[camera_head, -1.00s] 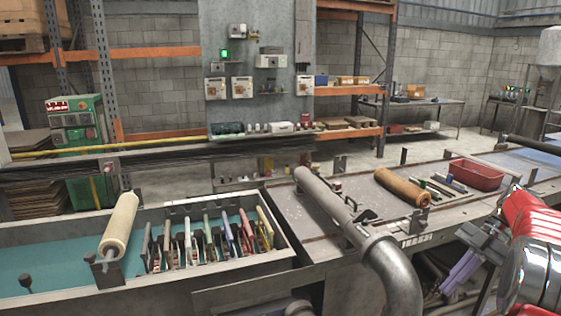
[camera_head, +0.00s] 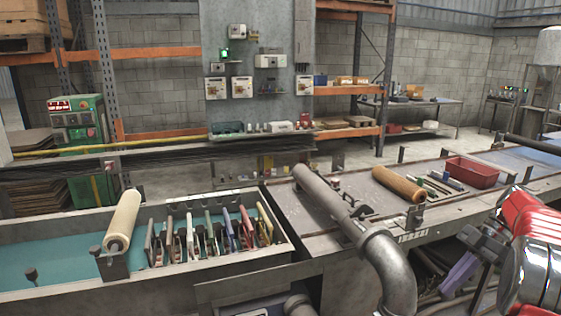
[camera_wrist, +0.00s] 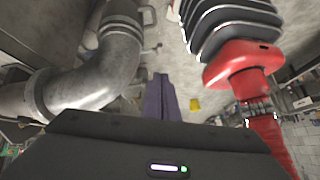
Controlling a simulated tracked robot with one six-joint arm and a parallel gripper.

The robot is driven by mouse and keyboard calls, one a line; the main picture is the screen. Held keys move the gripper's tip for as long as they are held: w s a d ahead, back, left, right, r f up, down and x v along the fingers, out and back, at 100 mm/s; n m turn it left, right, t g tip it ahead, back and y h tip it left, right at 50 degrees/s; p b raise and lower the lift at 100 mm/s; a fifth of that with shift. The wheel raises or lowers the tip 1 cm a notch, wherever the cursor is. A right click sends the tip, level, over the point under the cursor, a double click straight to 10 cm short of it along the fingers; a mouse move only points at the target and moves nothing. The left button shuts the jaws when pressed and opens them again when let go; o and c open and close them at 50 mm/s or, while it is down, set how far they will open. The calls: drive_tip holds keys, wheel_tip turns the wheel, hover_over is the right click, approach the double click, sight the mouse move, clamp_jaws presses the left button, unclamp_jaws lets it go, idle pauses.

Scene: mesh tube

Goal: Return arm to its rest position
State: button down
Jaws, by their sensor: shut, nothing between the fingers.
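My gripper (camera_head: 447,288) is at the lower right in the head view, hanging below the edge of the right bench. Its purple fingers point down and to the left. In the wrist view my gripper (camera_wrist: 161,82) shows its two purple fingers lying side by side, shut with nothing between them. My arm's red and chrome part (camera_head: 535,240) is at the right edge of the head view, and a red part (camera_wrist: 240,65) of it also shows in the wrist view. The rest of my arm is out of view or hidden.
A thick grey pipe (camera_head: 385,262) bends down left of my gripper. The right bench (camera_head: 310,213) carries a tan roll (camera_head: 398,184) and a red tray (camera_head: 473,173). A trough (camera_head: 50,262) with a cream roller (camera_head: 122,221) and several upright clamps stands at left.

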wheel_tip(320, 180, down, 6)
drive_tip(key=s+m+h, duration=0.2)
drive_tip(key=m, duration=0.8)
drive_tip(key=s+a+r+m+t+h, duration=0.2)
drive_tip(key=s+a, duration=0.7)
drive_tip(key=a, duration=0.5)
drive_tip(key=s+a+r+m+t+h, duration=0.3)
drive_tip(key=s+a+r+m+t, duration=0.2)
drive_tip(key=a, duration=0.9)
drive_tip(key=s+r, duration=0.3)
drive_tip(key=s, duration=0.1)
drive_tip(key=shift+s+a+r+m+h, duration=0.2)
drive_tip(key=shift+s+a+m+h, duration=0.1)
drive_tip(key=shift+s+a+m, duration=0.1)
drive_tip(key=c, duration=2.5)
unclamp_jaws()
